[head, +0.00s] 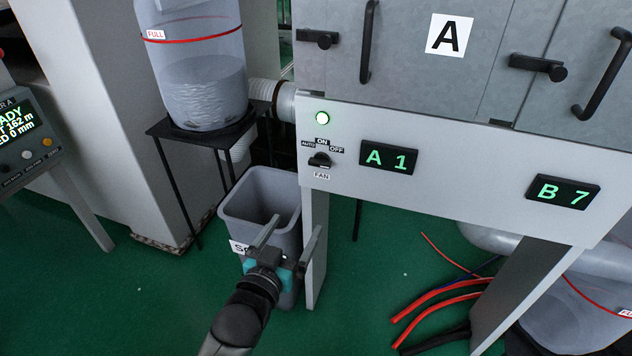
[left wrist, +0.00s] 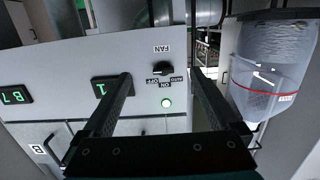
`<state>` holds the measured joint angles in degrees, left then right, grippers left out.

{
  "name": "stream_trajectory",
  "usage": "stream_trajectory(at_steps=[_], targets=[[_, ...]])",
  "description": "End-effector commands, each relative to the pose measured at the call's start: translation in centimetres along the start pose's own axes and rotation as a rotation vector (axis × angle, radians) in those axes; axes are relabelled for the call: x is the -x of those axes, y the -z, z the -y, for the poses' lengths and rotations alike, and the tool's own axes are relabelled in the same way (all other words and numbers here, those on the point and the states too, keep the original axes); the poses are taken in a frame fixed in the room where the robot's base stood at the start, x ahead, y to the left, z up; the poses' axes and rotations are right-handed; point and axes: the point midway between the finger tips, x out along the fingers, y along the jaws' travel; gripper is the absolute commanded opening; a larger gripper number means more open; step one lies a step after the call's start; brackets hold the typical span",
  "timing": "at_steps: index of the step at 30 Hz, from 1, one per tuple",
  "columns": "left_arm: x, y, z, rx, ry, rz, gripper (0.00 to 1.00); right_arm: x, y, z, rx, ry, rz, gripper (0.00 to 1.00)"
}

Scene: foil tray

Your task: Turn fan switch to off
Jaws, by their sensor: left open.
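The fan switch (head: 320,160) is a small black rotary knob on the white panel, with the labels AUTO, ON and OFF around its top and FAN below it. I cannot tell for sure which label it points to. A round green lamp (head: 322,118) above it is lit. The switch also shows upside down in the left wrist view (left wrist: 162,69), between and beyond my fingers. My left gripper (head: 295,230) is open and empty, in front of and below the switch, apart from the panel. My right gripper is not in view.
A grey bin (head: 237,207) stands below left of the panel, behind my left gripper. A clear container (head: 204,85) sits on a black stand at left. Displays A1 (head: 388,158) and B7 (head: 562,192) are on the panel. Red hoses (head: 430,301) lie on the green floor.

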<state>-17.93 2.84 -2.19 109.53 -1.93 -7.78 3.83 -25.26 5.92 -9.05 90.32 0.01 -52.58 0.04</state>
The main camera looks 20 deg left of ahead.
Motion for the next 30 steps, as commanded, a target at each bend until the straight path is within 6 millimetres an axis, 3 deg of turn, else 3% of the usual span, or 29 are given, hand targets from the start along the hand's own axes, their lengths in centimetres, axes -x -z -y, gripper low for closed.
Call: stream_trajectory(at_steps=[3,6,11,30], targets=[[0.2,2.9,0.3,0.004,0.007,-0.080,0.95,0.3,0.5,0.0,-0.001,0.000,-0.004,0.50],[0.1,4.0,0.4,0.004,0.009,-0.108,0.95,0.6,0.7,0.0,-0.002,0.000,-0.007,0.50],[-1.1,4.4,0.4,0.004,0.010,-0.115,0.95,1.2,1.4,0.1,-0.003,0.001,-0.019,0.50],[-10.0,5.2,0.5,0.003,0.009,-0.112,0.95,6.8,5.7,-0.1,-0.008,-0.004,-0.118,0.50]])
